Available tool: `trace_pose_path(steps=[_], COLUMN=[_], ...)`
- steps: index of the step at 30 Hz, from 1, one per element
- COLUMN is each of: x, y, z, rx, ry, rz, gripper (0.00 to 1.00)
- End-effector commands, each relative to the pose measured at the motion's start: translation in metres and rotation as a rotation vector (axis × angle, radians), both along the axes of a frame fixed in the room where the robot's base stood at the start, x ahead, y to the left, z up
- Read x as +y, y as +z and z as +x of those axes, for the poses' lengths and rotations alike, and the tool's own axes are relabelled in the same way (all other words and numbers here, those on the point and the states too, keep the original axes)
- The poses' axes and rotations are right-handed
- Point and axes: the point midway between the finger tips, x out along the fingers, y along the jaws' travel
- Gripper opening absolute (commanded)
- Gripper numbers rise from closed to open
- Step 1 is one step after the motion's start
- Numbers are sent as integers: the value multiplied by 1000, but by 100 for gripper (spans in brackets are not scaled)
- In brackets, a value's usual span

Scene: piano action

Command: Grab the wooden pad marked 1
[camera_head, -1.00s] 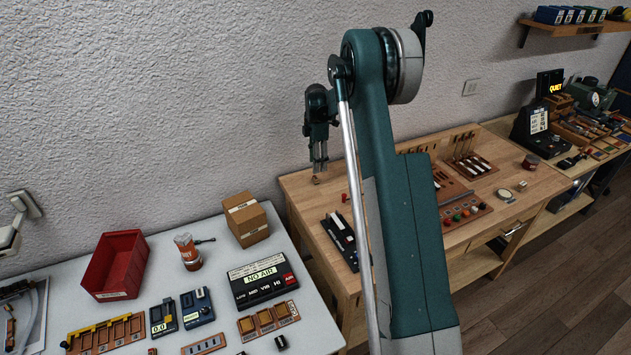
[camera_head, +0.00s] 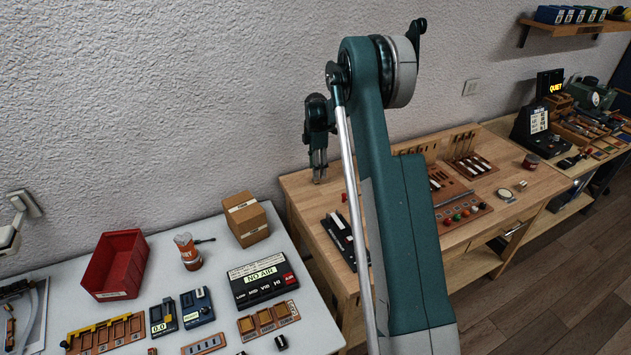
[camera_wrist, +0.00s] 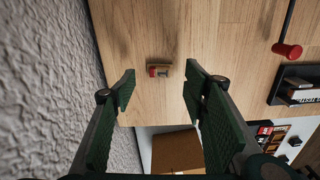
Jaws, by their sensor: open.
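A small wooden piece (camera_wrist: 160,71) with a red patch and a grey part lies on the wooden bench top in the wrist view. It may be the pad, but no number is readable on it. My gripper (camera_wrist: 161,83) is open, with its two dark green fingers on either side of the view and nothing held between them. The piece shows between the fingertips and beyond them. In the head view my gripper (camera_head: 319,176) points down over the bench's back left corner, and the small piece is not clearly visible there.
A red-headed tool (camera_wrist: 287,50) and a black key block (camera_wrist: 296,88) lie to the right in the wrist view. The textured wall (camera_wrist: 45,90) is close on the left. A cardboard box (camera_head: 246,219) stands on the white table (camera_head: 215,235).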

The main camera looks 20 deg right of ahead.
Motion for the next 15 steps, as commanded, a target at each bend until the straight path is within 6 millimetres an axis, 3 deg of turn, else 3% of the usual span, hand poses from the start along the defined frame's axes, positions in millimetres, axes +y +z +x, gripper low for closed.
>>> trace_pose_path(steps=[9,15], x=[2,2], y=[-35,-42], z=[0,0], rx=[0,0], ry=[0,0], rz=[0,0], gripper=[44,44])
